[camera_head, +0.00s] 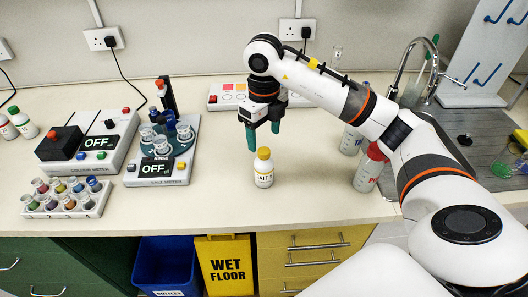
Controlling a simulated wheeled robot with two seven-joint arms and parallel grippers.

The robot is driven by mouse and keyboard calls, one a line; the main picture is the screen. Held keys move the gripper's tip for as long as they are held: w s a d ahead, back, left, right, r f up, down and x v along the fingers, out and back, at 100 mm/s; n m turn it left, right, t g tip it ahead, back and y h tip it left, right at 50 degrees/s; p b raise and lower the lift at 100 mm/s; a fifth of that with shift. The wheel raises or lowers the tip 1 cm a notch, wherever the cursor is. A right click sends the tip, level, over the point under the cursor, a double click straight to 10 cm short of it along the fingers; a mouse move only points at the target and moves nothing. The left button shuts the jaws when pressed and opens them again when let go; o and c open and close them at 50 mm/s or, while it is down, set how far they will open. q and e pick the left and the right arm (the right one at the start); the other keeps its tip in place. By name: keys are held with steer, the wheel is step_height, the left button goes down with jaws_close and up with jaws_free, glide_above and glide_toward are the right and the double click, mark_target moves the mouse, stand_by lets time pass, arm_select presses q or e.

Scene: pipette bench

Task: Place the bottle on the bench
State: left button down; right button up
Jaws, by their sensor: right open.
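A white bottle with a yellow cap and a label (264,172) stands upright on the cream bench top (230,205), near the middle. My right gripper (264,139) points down just above and behind the bottle, its green fingers apart. The fingers appear clear of the bottle and empty. My left gripper does not show.
A salt meter (160,168) and a colour meter (100,150) stand on the left, with a vial rack (66,200) in front. A red-capped bottle (369,170) stands right, near the sink (480,140). A blue bin (168,262) is below. Bench around the bottle is clear.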

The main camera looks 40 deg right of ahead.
steer(key=shift+r, duration=1.95)
steer(key=shift+c, duration=0.6)
